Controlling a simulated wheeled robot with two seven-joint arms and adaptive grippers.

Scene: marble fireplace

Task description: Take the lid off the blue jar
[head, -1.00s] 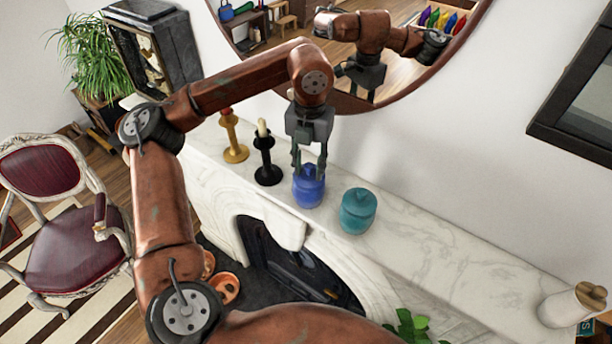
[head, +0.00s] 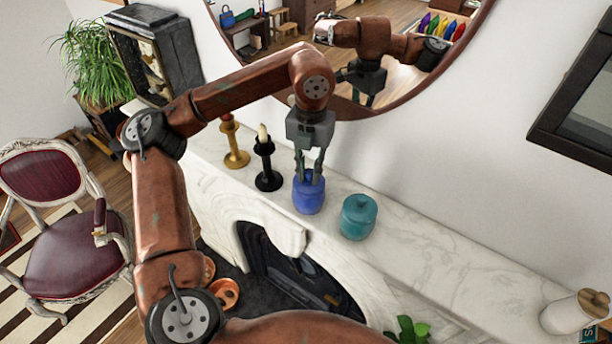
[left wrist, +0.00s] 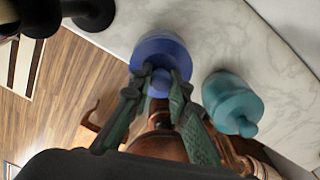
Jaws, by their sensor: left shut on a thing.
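The blue jar (head: 308,196) stands upright on the white marble mantel (head: 420,252). It also shows in the left wrist view (left wrist: 160,48). My left gripper (head: 309,177) is right above it, pointing down, with its fingers shut on the knob of the jar's lid. The lid's knob (left wrist: 160,82) shows between the two fingertips in the left wrist view. The fingers hide part of the lid in the head view, and I cannot tell whether the lid is lifted off the rim. My right gripper is not in view.
A teal lidded jar (head: 358,217) stands close to the right of the blue jar. A black candlestick (head: 267,165) and a gold candlestick (head: 235,150) stand to the left. The round mirror (head: 400,85) hangs behind. The mantel is clear further right, up to a white container (head: 572,312).

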